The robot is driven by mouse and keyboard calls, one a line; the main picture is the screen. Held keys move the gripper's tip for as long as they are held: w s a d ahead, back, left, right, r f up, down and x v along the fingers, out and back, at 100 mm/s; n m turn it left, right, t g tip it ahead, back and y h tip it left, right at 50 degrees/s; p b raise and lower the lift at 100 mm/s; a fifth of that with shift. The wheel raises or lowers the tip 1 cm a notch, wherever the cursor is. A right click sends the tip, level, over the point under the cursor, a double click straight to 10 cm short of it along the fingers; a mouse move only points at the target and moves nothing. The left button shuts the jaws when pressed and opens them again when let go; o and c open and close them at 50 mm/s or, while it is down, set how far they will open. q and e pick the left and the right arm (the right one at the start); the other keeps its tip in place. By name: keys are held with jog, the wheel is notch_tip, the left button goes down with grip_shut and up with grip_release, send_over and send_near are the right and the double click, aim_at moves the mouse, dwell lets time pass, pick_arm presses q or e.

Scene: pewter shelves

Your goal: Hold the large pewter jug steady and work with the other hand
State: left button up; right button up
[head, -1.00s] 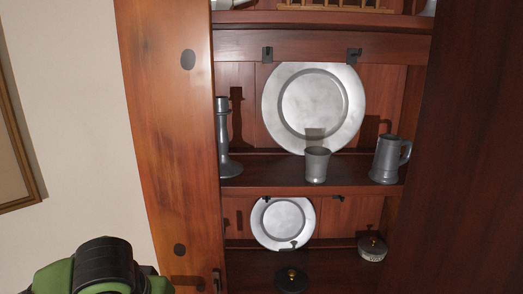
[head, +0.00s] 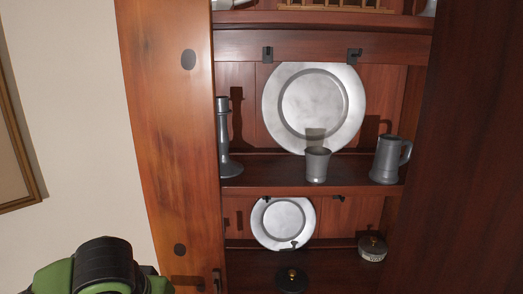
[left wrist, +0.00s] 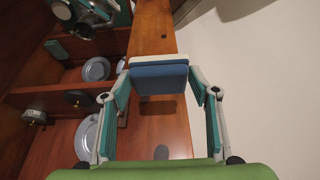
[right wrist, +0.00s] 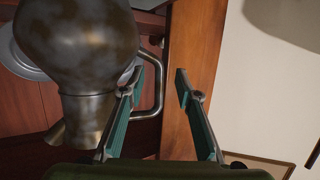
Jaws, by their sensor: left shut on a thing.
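The large pewter jug (right wrist: 80,40) fills the upper left of the right wrist view, its mottled round body above a narrower neck and flared rim in the picture. My right gripper (right wrist: 161,78) has its fingers apart, and the bar of the jug's handle (right wrist: 160,80) shows between them. Whether a finger touches the handle I cannot tell. In the left wrist view my left gripper (left wrist: 160,84) is shut on a blue block with a white layer (left wrist: 160,78), sponge-like. The head view shows neither gripper nor this jug.
The cupboard shelves hold a large plate (head: 313,108), a smaller plate (head: 283,222), a cup (head: 317,164), a tankard (head: 387,160), a candlestick (head: 225,140) and two low lidded pots (head: 372,248). A wooden side panel (head: 165,120) stands left, beside a pale wall.

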jog(key=shift+x, duration=1.7)
grip_shut()
jog(key=shift+s, duration=0.1)
